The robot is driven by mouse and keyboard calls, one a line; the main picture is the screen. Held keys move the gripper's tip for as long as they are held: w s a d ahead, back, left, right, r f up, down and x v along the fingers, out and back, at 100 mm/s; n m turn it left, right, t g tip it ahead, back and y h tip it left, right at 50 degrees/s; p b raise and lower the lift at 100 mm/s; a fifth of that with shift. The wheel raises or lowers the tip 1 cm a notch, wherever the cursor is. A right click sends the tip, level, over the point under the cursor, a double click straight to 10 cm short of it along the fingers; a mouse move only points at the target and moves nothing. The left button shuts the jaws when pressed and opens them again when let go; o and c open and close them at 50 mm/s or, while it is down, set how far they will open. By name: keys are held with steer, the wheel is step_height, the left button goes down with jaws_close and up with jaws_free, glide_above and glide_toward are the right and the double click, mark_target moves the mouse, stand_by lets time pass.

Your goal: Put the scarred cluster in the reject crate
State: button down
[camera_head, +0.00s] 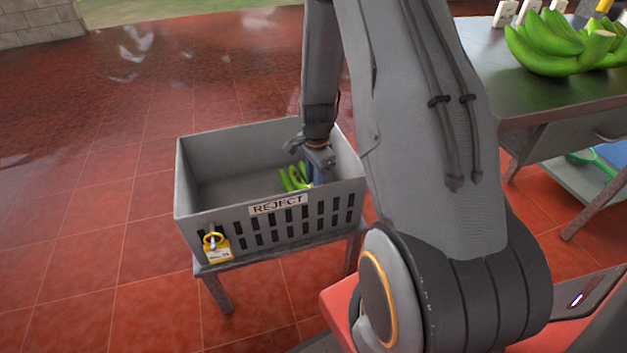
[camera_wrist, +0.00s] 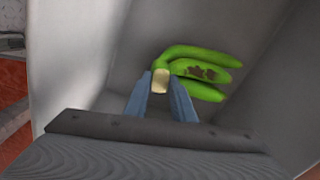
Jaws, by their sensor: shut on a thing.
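The scarred cluster (camera_wrist: 205,72) is a small hand of green bananas with dark brown patches on one finger. My gripper (camera_wrist: 160,84) is shut on its pale cut stem end in the wrist view. In the head view the cluster (camera_head: 295,179) shows inside the grey reject crate (camera_head: 200,228), low behind the front wall. My gripper (camera_head: 314,180) reaches down into the crate's right half. The crate wears a REJECT label on its front. I cannot tell whether the cluster touches the crate floor.
The crate stands on a low stand (camera_head: 285,243) with a yellow padlock-like tag (camera_head: 216,248) at its front left. A dark table (camera_head: 540,95) at the right bears a larger green banana bunch (camera_head: 560,45) and white cards. The crate's left half is empty. Red tiled floor lies open to the left.

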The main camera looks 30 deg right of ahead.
steer(key=shift+f, duration=0.3)
steer(key=c, duration=1.5)
jaws_free()
steer(key=shift+o, duration=0.3)
steer(key=shift+f, duration=0.1)
steer(key=r, duration=0.4)
steer(key=r+p, duration=0.1)
steer(key=r, duration=0.2)
steer(key=shift+s+r, duration=0.2)
steer(key=shift+r, duration=0.2)
step_height(320, 180, up, 17)
steer(key=p, duration=1.4)
steer(key=shift+r, duration=0.15)
